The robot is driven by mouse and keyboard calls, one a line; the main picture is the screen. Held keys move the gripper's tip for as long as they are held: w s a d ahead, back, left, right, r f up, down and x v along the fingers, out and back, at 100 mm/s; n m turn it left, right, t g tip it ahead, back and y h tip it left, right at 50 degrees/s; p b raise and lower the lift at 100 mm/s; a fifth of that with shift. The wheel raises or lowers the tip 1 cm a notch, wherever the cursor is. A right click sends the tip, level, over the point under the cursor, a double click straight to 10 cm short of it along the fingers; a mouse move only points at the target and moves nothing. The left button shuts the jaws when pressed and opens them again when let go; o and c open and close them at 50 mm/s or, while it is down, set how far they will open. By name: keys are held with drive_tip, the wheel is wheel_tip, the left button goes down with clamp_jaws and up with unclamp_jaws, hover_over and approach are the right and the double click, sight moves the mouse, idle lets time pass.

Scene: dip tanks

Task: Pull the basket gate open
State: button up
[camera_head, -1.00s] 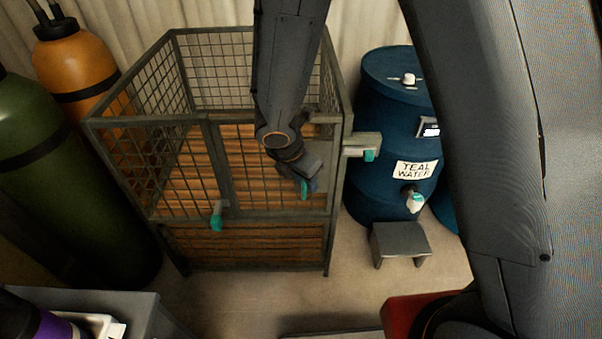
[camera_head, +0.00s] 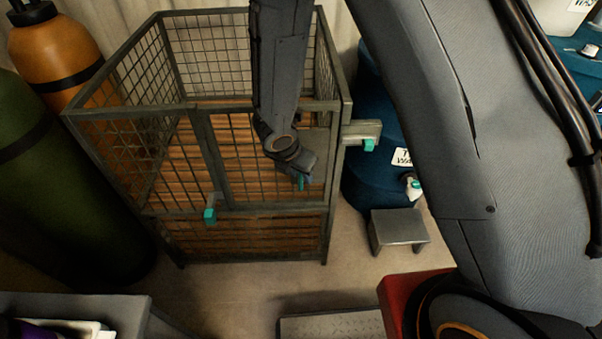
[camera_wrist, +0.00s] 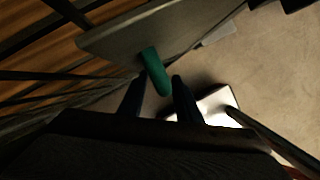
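The basket (camera_head: 335,215) is a grey-framed mesh cage with wooden slats inside. Its gate is the upper front mesh panel (camera_head: 262,206), which looks shut. A teal handle (camera_head: 210,214) is low on the left front, and another teal piece (camera_head: 370,145) is on a bracket at the right edge. My gripper (camera_head: 301,183) is in front of the panel's right part, pointing down. In the wrist view my gripper (camera_wrist: 160,88) has its two fingers apart. A teal handle (camera_wrist: 155,72) on a grey plate lies just past the fingertips; which handle it is, I cannot tell.
A low grey stool (camera_head: 398,230) and blue drum (camera_head: 365,190) stand right of the basket. Green (camera_head: 75,190) and orange (camera_head: 55,55) cylinders stand at the left. A grey counter (camera_head: 115,310) is at the front left.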

drive_tip(key=shift+f, duration=0.1)
clamp_jaws()
